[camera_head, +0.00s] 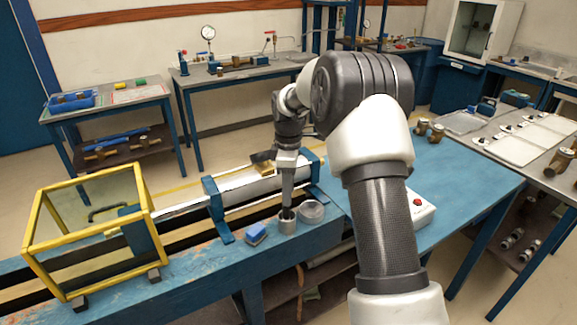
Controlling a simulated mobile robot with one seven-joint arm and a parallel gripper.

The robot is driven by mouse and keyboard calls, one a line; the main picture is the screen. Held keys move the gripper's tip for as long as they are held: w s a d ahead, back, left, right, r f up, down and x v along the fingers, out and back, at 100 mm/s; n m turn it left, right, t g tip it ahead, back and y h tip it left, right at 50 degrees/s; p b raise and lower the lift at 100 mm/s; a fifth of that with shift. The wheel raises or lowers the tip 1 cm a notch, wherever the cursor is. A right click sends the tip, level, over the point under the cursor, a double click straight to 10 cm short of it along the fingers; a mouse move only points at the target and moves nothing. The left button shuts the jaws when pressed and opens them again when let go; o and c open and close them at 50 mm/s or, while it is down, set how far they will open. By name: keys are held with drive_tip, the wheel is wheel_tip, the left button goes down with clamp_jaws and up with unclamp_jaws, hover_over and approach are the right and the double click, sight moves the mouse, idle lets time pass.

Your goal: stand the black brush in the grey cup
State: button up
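The grey cup (287,227) stands upright on the blue bench near its front edge, in the middle of the head view. My gripper (287,203) points straight down, directly over the cup's mouth. A dark, narrow shape, apparently the black brush (287,213), shows below the fingers at the cup's opening. Its lower part is hidden by the cup wall. The fingers look close together, but they are too small to tell whether they grip the brush or stand apart from it.
A round metal container (312,211) stands right beside the cup. A blue block (255,233) lies to its left. A yellow-framed box (90,228) stands at left, a white box with a red button (418,207) at right.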

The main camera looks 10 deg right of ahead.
wheel_tip(320, 180, up, 16)
drive_tip(key=shift+r, duration=0.2)
idle(0.7)
